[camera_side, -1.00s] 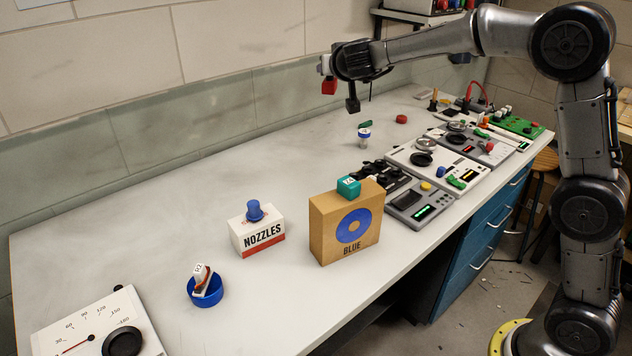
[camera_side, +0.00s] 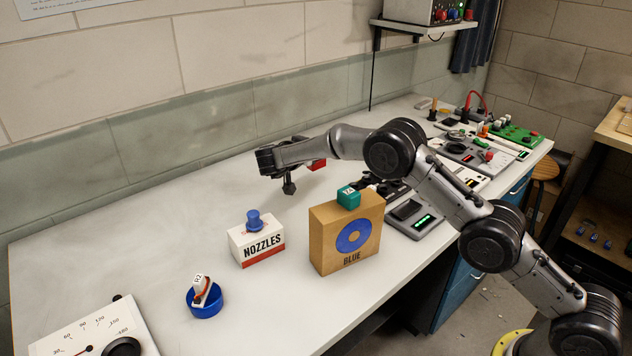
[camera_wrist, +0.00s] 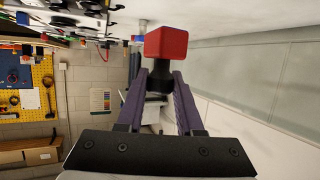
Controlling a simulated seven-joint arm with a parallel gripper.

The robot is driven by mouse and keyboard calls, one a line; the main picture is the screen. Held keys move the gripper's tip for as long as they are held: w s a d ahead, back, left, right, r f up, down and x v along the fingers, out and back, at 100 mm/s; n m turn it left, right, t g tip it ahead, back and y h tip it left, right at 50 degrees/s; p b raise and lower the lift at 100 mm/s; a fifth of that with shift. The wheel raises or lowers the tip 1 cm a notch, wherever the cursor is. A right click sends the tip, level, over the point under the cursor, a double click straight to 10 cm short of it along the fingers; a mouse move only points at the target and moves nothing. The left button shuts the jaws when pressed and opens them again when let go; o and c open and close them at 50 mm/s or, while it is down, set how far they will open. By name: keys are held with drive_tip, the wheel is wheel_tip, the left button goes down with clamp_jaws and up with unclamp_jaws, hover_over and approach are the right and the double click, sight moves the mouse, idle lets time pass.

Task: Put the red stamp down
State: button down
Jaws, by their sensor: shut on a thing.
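The red stamp (camera_wrist: 166,43) is a red block on a dark stem. In the wrist view my gripper (camera_wrist: 158,85) has its two purple-grey fingers shut on the dark stem, and the red block sticks out past the fingertips. In the side view the red stamp (camera_side: 318,165) shows just below my forearm, partly hidden by it. It looks held in the air over the back middle of the bench; its exact height is hard to tell. My fingertips are hidden behind the arm there.
A blue bowl (camera_side: 204,308) holds a white-and-red piece. A dial panel (camera_side: 80,335) stands front left. The bench (camera_side: 130,240) is bare at back left.

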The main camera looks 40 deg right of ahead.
drive_tip(key=shift+f, duration=3.7)
drive_tip(key=shift+f, duration=0.2)
drive_tip(key=c, duration=0.5)
unclamp_jaws()
drive_tip(key=shift+c, duration=0.2)
